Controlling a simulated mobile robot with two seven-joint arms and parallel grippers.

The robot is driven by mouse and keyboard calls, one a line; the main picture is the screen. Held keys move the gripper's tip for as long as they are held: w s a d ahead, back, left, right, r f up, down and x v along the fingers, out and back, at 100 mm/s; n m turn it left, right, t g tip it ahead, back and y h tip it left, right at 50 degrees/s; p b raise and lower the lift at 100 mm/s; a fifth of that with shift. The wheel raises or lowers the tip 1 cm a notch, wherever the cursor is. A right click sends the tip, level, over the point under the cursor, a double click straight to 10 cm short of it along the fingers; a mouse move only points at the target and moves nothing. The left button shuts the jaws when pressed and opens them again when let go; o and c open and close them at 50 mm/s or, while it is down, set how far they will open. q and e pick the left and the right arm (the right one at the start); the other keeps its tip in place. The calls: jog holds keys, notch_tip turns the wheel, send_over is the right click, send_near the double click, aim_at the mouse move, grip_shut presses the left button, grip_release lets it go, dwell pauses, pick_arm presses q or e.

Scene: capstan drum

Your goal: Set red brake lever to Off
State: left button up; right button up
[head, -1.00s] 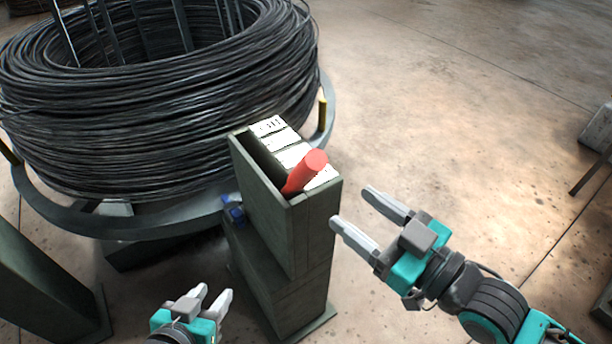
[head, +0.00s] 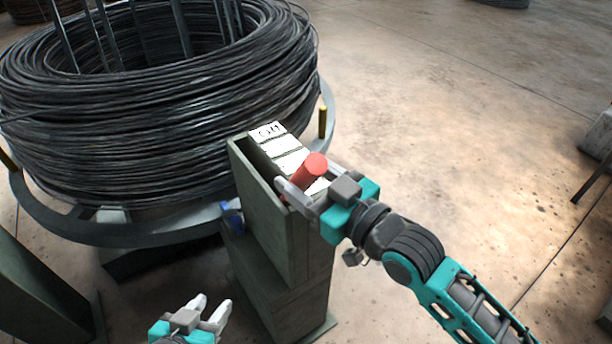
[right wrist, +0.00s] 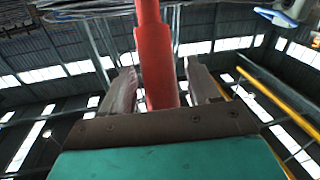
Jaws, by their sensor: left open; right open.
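The red brake lever (head: 311,168) sticks up from the slot of a dark green brake post (head: 279,225), at the near end of its row of white labels. The label "Off" (head: 268,131) is at the far end of the row. My right gripper (head: 304,182) is open, with its fingers on either side of the lever. In the right wrist view the red lever (right wrist: 155,60) stands between the two open fingers (right wrist: 157,88); contact cannot be told. My left gripper (head: 214,308) is open and empty, low and left of the post.
A large coil of dark wire (head: 160,110) sits on a round metal stand (head: 130,232) behind and left of the post. A green beam (head: 40,295) is at the lower left.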

grip_shut()
dwell(0.5)
jog(key=shift+r, duration=0.1)
